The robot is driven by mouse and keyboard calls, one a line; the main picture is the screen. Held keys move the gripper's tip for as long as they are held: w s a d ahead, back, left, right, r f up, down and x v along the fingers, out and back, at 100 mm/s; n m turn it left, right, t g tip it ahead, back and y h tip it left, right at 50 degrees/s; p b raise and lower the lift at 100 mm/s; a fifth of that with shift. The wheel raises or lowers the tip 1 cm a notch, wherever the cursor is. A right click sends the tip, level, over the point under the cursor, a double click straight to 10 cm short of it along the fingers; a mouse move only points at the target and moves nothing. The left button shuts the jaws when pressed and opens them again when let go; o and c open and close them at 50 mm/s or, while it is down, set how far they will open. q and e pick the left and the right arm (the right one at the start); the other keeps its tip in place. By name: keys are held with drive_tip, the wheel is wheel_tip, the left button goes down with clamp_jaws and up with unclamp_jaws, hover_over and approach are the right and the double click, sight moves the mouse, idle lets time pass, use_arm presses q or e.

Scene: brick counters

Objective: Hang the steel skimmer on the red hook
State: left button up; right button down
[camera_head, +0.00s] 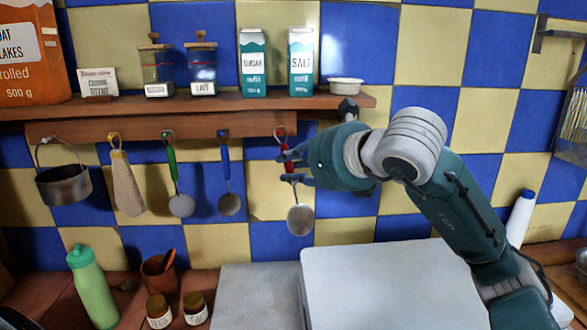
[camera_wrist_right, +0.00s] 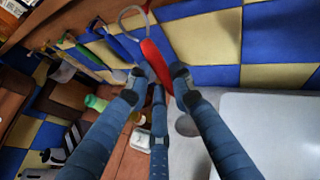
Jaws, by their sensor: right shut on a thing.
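The steel skimmer has a red handle (camera_head: 289,160), a wire loop at its top and a round steel bowl (camera_head: 300,219) hanging below. My right gripper (camera_head: 287,167) is shut on the red handle, and the skimmer hangs nearly upright, slightly tilted, in front of the wall. In the right wrist view the red handle (camera_wrist_right: 155,65) lies between the fingers (camera_wrist_right: 158,84), with the loop (camera_wrist_right: 131,17) above it. The loop is close to the front of the wooden rail; I cannot tell whether it is on a hook. The red hook is not clearly distinguishable. My left gripper is not in view.
The wooden rail (camera_head: 219,126) holds a pot (camera_head: 64,187), a mitt (camera_head: 126,183), a green-handled utensil (camera_head: 175,172) and a blue-handled utensil (camera_head: 226,173). Jars and canisters stand on the shelf above. A green bottle (camera_head: 92,287) and small jars stand on the counter below.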

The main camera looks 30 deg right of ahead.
drive_tip(key=shift+w+d+f+b, duration=0.1)
drive_tip(key=shift+w+d+f, duration=0.2)
drive_tip(key=shift+w, duration=0.4)
drive_tip(key=shift+w+d+f+b, duration=0.15)
drive_tip(key=shift+w+d, duration=0.25)
drive_tip(key=shift+w, duration=0.35)
drive_tip(key=shift+w+d+f+b, duration=0.1)
drive_tip(key=shift+w+d+f, duration=0.2)
drive_tip(key=shift+w, duration=0.4)
drive_tip(key=shift+r, duration=0.1)
